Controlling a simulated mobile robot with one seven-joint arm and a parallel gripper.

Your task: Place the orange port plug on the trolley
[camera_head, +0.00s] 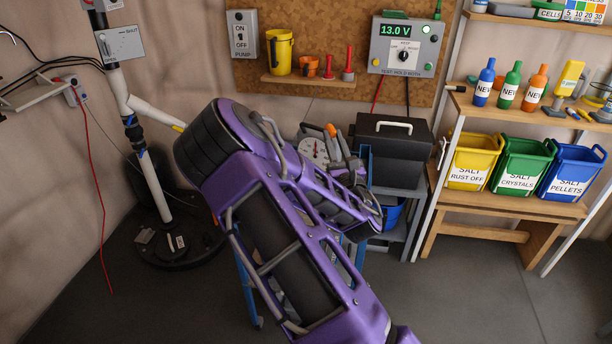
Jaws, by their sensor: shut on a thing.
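My purple arm crosses the middle of the view. My gripper (338,144) shows only in part beyond the forearm, as small grey finger-like parts. It is shut on a small orange piece at its tips, which looks like the orange port plug (331,130). The plug's lower part is hidden. The trolley (401,190) has a blue frame and a grey top, and is largely hidden behind my arm. The plug appears over or near the trolley's left part; I cannot tell its height or whether it touches anything.
A black toolbox (392,149) stands on the trolley's right part. A wooden rack (521,206) with salt bins is at right.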

